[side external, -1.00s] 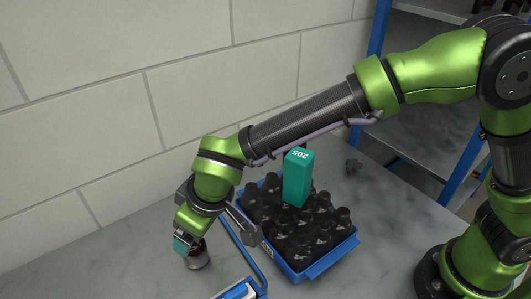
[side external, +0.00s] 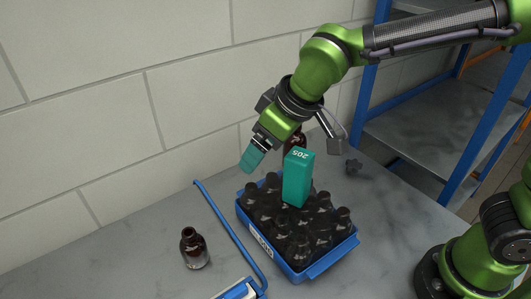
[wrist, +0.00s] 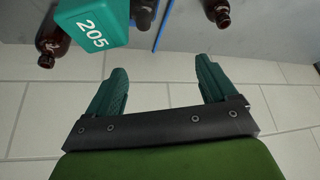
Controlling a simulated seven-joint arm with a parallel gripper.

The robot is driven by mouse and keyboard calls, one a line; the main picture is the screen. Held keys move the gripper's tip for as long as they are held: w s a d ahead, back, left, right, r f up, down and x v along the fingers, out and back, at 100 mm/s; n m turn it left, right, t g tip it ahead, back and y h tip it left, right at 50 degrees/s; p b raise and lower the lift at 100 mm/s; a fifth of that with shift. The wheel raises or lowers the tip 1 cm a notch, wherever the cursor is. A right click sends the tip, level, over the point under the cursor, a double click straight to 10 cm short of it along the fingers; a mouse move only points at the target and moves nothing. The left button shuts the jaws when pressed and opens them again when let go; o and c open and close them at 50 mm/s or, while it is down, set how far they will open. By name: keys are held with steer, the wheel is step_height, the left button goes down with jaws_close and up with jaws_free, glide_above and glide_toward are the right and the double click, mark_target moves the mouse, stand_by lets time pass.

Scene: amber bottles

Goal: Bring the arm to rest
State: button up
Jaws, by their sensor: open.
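My gripper (side external: 252,160) is raised above the table, up and to the left of the crate, with its teal fingers pointing down and left. In the wrist view its two fingers (wrist: 163,82) are spread apart with nothing between them. A single amber bottle (side external: 194,250) stands upright on the grey table, left of the crate and clear of my gripper.
A blue crate (side external: 318,270) holds several dark bottles. A teal block marked 205 (side external: 297,178) rises among them; it also shows in the wrist view (wrist: 92,24). Another brown bottle (side external: 295,141) shows behind it. Blue shelving (side external: 367,75) stands at right.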

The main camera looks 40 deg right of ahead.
steer(key=s+d+r+m+t, duration=0.1)
steer(key=s+d+m, duration=0.3)
steer(key=d, duration=0.5)
steer(key=s+d+m+t, duration=0.1)
steer(key=s+d+m, duration=0.3)
steer(key=s+d, duration=0.4)
steer(key=shift+d+r, duration=0.4)
steer(key=shift+d, duration=0.4)
